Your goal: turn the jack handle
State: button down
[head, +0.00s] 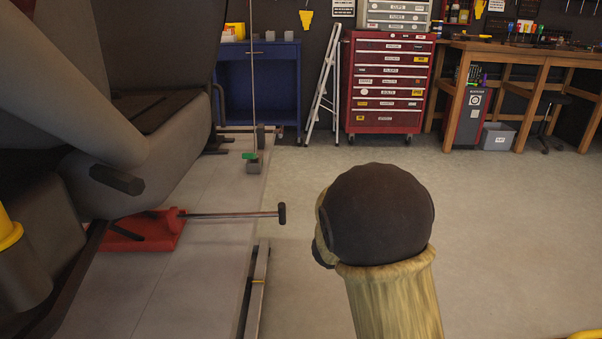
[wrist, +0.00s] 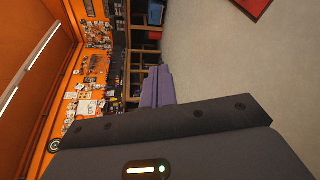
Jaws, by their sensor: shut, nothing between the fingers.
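A red jack (head: 145,232) sits on the grey lift deck at the left of the head view, partly hidden by large dark-grey shapes above it. Its thin metal handle (head: 232,214) sticks out level to the right and ends in a black grip (head: 282,214). Nothing touches the handle in view. My gripper (wrist: 158,82) shows in the wrist view as two purple fingers close together beyond a dark housing, shut and empty. It does not show in the head view. The jack and handle do not show in the wrist view.
The lift deck (head: 200,262) has a raised rail (head: 257,295) along its right edge. A thin upright cable (head: 252,80) rises beyond the handle. A red tool chest (head: 388,85), stepladder (head: 322,82) and wooden bench (head: 520,52) stand at the back.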

jog(key=s+a+f+m+g+y+p, duration=0.2)
jog(key=s+f+m+g+y+p, duration=0.15)
jog(key=s+y+p, duration=0.6)
jog(key=s+a+r+m+t+y+p, duration=0.2)
jog(key=s+a+r+y, duration=0.3)
jog(key=a, duration=0.4)
jog(key=shift+s+a+m+y+p, duration=0.35)
jog(key=shift+s+m+y+p, duration=0.15)
jog(key=shift+s+m, duration=0.25)
jog(key=shift+w+r, duration=0.1)
